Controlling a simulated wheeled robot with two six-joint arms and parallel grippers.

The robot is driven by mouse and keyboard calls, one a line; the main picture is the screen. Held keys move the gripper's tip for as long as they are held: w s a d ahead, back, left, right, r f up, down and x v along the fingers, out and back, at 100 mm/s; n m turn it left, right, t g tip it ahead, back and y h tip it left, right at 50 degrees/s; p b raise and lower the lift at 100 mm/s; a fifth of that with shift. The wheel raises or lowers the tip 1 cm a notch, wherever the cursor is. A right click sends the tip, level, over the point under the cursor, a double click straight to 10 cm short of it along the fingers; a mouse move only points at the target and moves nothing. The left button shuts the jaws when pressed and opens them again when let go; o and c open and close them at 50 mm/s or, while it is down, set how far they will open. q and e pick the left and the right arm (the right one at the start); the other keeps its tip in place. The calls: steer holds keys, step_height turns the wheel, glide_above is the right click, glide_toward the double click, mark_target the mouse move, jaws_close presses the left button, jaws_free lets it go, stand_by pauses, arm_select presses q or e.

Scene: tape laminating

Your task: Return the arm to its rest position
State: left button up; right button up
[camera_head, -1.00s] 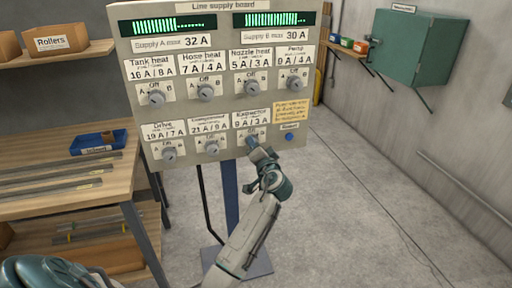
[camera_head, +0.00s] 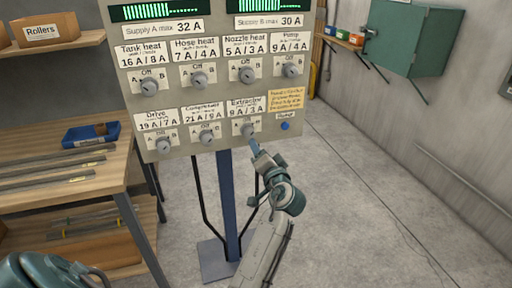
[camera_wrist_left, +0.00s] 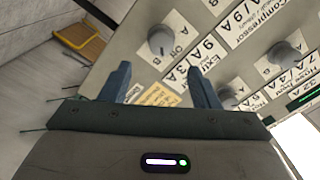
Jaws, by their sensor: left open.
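My left gripper (camera_head: 255,148) is in front of the lower edge of the line supply board (camera_head: 205,100), just below the Extractor knob (camera_head: 248,130). In the left wrist view the gripper's two blue fingers (camera_wrist_left: 160,88) stand apart with nothing held between them. The board fills the space beyond them, with a grey knob (camera_wrist_left: 161,40) off to one side, apart from the fingers. My left forearm runs down to the bottom edge of the head view. My right gripper is not seen.
A wooden workbench (camera_head: 108,172) with metal strips and a blue tray (camera_head: 90,134) stands at the left. The board's blue post (camera_head: 228,205) rises from a floor plate. A green cabinet (camera_head: 415,38) hangs on the right wall. The floor at the right is clear.

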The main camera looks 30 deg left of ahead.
arm_select(q)
steer(key=shift+v, duration=0.8)
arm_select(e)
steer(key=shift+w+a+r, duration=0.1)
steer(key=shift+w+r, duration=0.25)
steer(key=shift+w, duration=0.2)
arm_select(q)
steer(key=shift+f, duration=0.1)
